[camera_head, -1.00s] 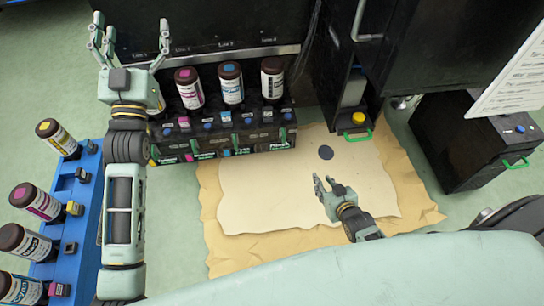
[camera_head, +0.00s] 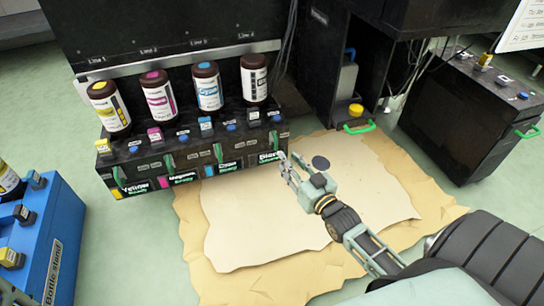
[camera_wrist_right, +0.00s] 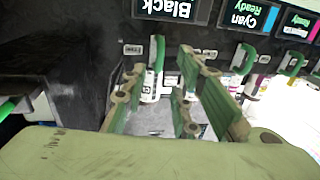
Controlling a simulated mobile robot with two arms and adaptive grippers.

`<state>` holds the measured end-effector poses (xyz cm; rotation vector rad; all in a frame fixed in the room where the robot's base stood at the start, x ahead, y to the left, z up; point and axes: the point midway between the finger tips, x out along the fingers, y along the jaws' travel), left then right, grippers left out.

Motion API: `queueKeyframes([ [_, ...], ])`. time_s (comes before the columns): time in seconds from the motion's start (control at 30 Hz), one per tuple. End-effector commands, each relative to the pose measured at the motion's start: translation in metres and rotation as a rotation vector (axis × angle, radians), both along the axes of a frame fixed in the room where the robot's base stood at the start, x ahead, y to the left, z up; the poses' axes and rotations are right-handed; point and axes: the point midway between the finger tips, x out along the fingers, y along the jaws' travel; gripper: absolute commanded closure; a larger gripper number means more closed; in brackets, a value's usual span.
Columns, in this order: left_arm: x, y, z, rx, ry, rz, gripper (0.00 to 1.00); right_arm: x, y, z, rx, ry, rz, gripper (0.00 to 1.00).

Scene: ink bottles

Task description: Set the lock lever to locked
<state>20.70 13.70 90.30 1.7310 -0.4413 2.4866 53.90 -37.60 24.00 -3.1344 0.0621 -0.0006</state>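The black ink unit (camera_head: 150,152) has green levers on its front, one beside each line's label. The Black line's lever (camera_head: 275,138) is at the right end; in the right wrist view this green lever (camera_wrist_right: 158,55) hangs beside the upside-down Black label (camera_wrist_right: 166,9). My right gripper (camera_head: 287,163) is just in front of that end of the unit. In the wrist view its fingers (camera_wrist_right: 155,100) are spread to both sides of the lever's lower end, with a gap; contact cannot be told. The Cyan lever (camera_wrist_right: 243,58) is to the right.
Yellow (camera_head: 108,107), magenta (camera_head: 158,97), cyan (camera_head: 207,86) and black (camera_head: 254,78) bottles stand upright in the unit. A blue bottle stand (camera_head: 55,225) is at left. Paper sheets (camera_head: 260,240) cover the floor ahead. A black cabinet (camera_head: 465,125) stands at right.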

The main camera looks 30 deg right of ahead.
Motion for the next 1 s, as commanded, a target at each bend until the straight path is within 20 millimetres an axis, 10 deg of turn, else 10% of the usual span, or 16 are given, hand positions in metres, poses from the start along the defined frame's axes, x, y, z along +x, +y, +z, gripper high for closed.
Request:
queueKeyframes([
  [0.5, -0.002, 0.000, -0.043, 0.000, -0.005, 0.001, 0.18, 0.069, -0.003, -0.002, -0.001, -0.002, 0.000, 0.73],
  [1.0, -0.002, 0.000, -0.045, 0.001, -0.007, 0.001, 0.18, 0.075, -0.003, 0.001, -0.001, 0.001, 0.000, 0.82],
])
